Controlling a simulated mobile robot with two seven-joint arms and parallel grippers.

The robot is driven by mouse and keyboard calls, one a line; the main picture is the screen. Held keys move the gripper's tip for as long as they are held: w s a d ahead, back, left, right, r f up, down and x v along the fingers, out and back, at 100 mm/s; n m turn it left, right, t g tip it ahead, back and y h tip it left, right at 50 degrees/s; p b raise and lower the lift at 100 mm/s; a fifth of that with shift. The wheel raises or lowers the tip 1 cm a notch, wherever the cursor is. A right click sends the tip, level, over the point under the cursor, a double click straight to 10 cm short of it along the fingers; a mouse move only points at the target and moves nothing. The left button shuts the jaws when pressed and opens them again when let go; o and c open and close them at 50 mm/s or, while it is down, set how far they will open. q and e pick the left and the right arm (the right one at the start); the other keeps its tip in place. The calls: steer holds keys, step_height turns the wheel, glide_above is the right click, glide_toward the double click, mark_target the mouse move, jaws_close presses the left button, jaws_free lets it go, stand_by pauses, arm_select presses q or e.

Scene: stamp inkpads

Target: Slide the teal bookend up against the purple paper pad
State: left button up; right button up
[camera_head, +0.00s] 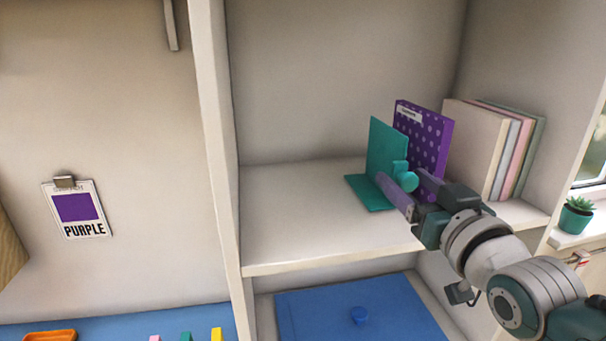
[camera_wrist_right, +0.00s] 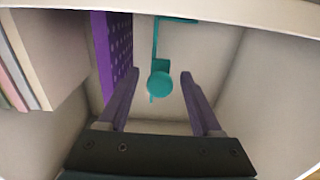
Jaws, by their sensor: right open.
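The teal bookend (camera_head: 385,150) stands upright on the shelf, its flat foot reaching left and its round knob (camera_wrist_right: 159,84) facing me. The purple paper pad (camera_head: 430,132), dotted and with a white label, stands upright to its right. A narrow gap shows between bookend and pad in the wrist view, where the pad (camera_wrist_right: 117,45) is left of the bookend (camera_wrist_right: 156,40). My right gripper (camera_head: 401,176) is open at the bookend's front. In the wrist view its fingers (camera_wrist_right: 160,74) lie on either side of the knob, apart from it. My left gripper is out of view.
Several upright books or pads (camera_head: 482,140) stand right of the purple pad, near the cubby's right wall. The shelf (camera_head: 290,215) is bare left of the bookend. A white upright divider (camera_head: 215,130) bounds the cubby on the left.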

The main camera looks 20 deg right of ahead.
steer(key=shift+s, duration=0.1)
steer(key=b+v, duration=0.1)
steer(key=v, duration=0.8)
steer(key=shift+s+b, duration=0.3)
steer(key=shift+s, duration=0.1)
